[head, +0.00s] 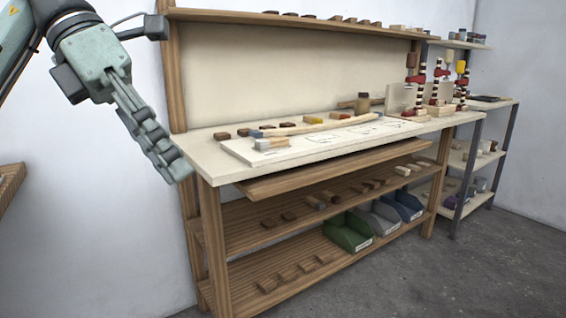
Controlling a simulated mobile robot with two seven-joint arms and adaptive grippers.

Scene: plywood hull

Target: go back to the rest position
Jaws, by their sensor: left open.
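My left gripper (172,160) hangs at the upper left, its arm coming in from the left edge. It points down and to the right and is open, with nothing seen between its fingers. My right gripper is outside the view.
The bench top holds a white board (240,150), a long curved wooden piece (310,127) and several small blocks. Green (348,232) and blue bins stand on the lower shelf. A grey-post rack (470,165) stands at right. Grey floor (480,270) at the front right is clear.

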